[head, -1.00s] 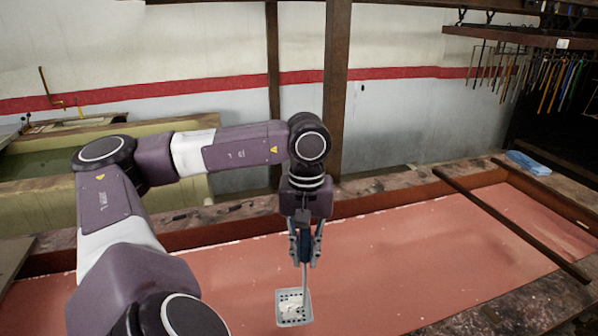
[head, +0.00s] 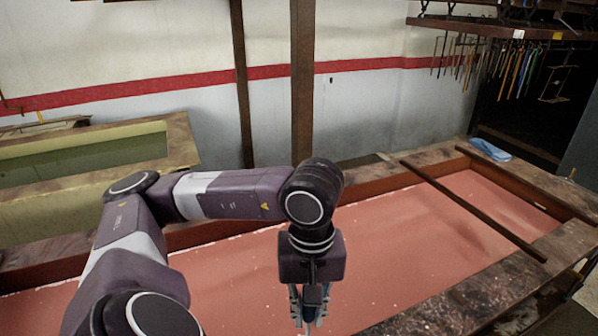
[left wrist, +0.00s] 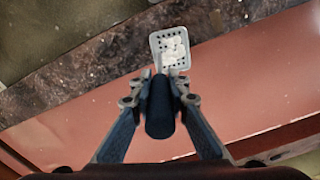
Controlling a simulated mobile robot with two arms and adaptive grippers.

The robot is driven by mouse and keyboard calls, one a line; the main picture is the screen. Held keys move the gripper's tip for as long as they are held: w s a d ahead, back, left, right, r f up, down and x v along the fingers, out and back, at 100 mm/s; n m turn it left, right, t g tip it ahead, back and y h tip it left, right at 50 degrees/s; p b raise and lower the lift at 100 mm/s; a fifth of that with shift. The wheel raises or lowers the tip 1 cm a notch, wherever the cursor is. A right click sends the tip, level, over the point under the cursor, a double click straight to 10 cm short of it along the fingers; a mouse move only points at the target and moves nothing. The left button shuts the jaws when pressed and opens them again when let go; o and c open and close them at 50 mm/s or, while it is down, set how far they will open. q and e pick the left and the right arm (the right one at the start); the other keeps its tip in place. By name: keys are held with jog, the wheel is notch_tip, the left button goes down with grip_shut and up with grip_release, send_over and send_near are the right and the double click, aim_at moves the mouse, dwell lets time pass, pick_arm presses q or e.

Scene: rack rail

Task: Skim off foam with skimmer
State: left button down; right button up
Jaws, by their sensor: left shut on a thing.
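My left gripper (head: 309,312) is shut on the dark handle of the skimmer. In the left wrist view the gripper (left wrist: 158,105) holds the handle between its two fingers. The skimmer (left wrist: 182,59) has a light grey perforated square head with white foam on it. In that view the head appears over the tank's worn rim. In the head view the skimmer's head is below the picture's edge. The tank (head: 385,222) holds reddish-brown liquid with small white specks of foam scattered on it. My right gripper is not in view.
A dark bar (head: 473,210) lies across the tank on the right. A blue object (head: 490,150) lies on the far right rim. A second tank (head: 80,160) with greenish liquid stands at the left. Hooks hang from a rack (head: 500,65) at upper right.

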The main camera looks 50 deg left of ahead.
pick_arm(q)
jog(key=s+d+b, duration=0.2)
jog(key=d+b, duration=0.2)
jog(key=d, duration=0.4)
jog(key=s+d+b, duration=0.3)
jog(key=d+b, duration=0.1)
jog(key=d, duration=0.5)
jog(key=shift+b, duration=0.4)
